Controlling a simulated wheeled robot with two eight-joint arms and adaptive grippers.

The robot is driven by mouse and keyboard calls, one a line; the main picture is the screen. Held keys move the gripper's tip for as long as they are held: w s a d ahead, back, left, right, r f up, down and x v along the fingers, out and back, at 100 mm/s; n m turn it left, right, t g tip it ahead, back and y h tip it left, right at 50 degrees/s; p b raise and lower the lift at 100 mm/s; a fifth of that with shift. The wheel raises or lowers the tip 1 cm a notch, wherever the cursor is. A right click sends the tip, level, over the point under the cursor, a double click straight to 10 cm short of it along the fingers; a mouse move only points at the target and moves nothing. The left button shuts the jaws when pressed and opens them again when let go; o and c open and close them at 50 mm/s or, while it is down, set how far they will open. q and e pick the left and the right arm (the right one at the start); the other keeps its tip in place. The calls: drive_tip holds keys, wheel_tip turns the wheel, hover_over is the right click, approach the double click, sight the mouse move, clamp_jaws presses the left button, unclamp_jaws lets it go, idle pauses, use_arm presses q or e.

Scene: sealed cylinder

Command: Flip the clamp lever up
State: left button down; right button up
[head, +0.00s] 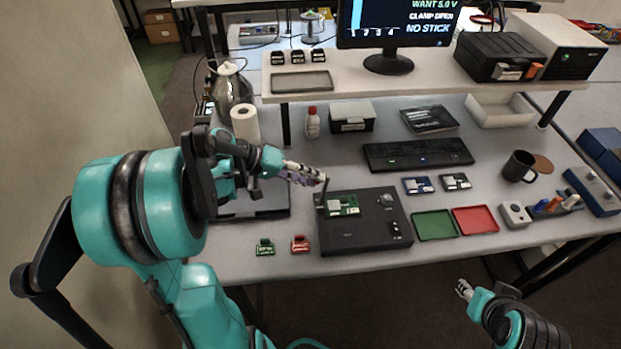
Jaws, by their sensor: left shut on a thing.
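The black test fixture (350,236) lies on the near part of the bench with a green circuit board (343,204) on it. The clamp lever (321,197) stands up at the fixture's back left corner, beside the board. My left gripper (319,180) reaches in from the left and is shut on the lever's upper end; its fingers hide part of the lever. My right gripper (463,289) hangs in front of the bench at the lower right, away from the fixture; its finger opening is too small to tell.
A green tray (435,225) and a red tray (475,219) lie right of the fixture. Small green (265,247) and red (300,245) boards lie left of it. A black keyboard-like unit (418,154) is behind. The monitor (398,25) shows text about the clamp.

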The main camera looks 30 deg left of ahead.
use_arm(q)
drive_tip(key=shift+s+a+f, duration=0.25)
drive_tip(key=shift+s+f, duration=0.2)
drive_tip(key=shift+f, duration=0.25)
drive_tip(key=c, duration=1.4)
unclamp_jaws()
drive_tip(key=shift+o, duration=0.5)
drive_tip(key=shift+w+a+f, duration=0.1)
drive_tip(key=shift+w, duration=0.25)
drive_tip(key=shift+s, duration=0.1)
drive_tip(key=shift+r, duration=0.2)
